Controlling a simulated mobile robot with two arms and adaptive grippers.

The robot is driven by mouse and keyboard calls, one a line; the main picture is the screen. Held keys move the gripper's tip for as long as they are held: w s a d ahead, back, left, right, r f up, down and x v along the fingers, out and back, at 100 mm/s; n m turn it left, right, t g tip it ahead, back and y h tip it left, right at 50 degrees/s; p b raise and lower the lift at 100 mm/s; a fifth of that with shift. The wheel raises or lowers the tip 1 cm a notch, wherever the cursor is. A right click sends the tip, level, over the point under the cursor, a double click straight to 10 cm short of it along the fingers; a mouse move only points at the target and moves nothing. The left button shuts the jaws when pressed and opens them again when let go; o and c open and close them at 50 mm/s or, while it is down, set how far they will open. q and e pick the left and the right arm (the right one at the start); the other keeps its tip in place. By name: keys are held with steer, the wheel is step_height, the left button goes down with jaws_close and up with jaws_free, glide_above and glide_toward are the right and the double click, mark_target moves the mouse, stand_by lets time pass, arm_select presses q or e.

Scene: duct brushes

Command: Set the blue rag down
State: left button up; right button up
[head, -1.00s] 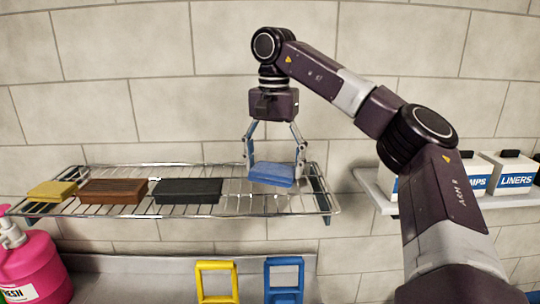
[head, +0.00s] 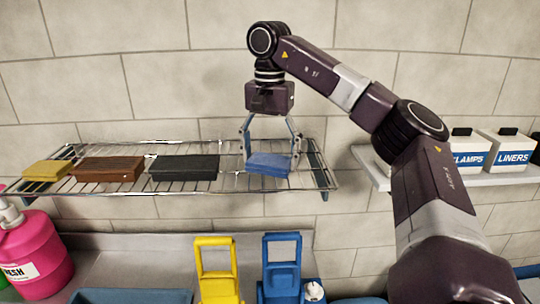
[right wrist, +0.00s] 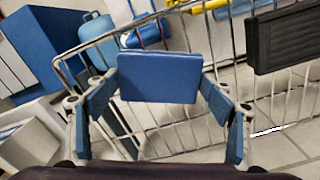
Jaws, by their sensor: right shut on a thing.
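The blue rag (head: 269,166), a flat folded block, is at the right end of the wire rack (head: 225,183). My right gripper (head: 269,157) points down with its fingers shut on the rag's two sides. The rag looks level with the wires, touching them or very close; I cannot tell which. In the right wrist view, the rag (right wrist: 160,77) sits between the fingertips (right wrist: 160,86), with the rack wires behind it. My left gripper is not in view.
A dark grey block (head: 184,167), a brown block (head: 108,169) and a yellow block (head: 46,170) lie left on the rack. Below are a pink bottle (head: 32,250), a yellow holder (head: 216,270) and a blue one (head: 281,270).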

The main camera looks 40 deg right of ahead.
mark_target(270, 159)
steer(key=shift+f, duration=0.5)
steer(key=o, duration=1.3)
steer(key=shift+r, duration=6.05)
